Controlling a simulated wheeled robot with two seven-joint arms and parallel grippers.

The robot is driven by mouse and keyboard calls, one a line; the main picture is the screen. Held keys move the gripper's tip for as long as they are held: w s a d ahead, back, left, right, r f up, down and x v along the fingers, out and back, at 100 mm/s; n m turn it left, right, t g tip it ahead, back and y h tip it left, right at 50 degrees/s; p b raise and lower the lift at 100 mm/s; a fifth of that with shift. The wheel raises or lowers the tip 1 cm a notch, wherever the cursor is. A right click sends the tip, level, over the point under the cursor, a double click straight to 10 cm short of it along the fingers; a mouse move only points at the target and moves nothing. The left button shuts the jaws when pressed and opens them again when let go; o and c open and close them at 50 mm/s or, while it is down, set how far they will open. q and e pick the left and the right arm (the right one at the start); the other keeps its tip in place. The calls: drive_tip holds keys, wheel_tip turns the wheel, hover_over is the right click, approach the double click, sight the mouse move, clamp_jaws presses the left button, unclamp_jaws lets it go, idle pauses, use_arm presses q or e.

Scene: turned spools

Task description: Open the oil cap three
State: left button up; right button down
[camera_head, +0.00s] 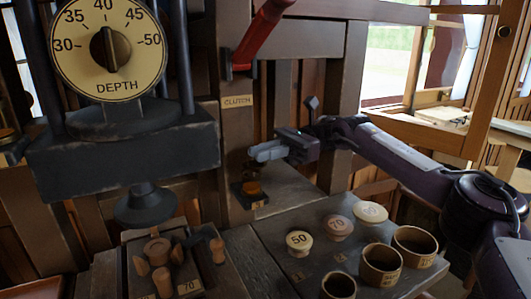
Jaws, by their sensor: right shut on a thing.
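My right gripper (258,153) comes in from the right and is shut at the front of the dark wooden post. Its fingertips are at a small dark cap (252,168), largely hidden by the fingers. Just below is an amber oil cup (252,188) on a dark bracket with a small tag. The number on that tag is too small to read. I cannot tell how far the cap is tilted from the cup. My left gripper is not in view.
A red lever (262,35) above a CLUTCH label (237,101) hangs over the gripper. A DEPTH dial (108,48) and press head (125,150) stand left. Numbered knobs (299,241) and round cups (381,264) are on the bench below. Turned wooden pieces (158,250) lie lower left.

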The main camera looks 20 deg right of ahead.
drive_tip(key=c, duration=1.5)
unclamp_jaws()
drive_tip(key=shift+o, duration=0.2)
drive_tip(key=shift+a, duration=0.1)
drive_tip(key=shift+s+m+t, duration=0.1)
drive_tip(key=shift+m+t, duration=0.2)
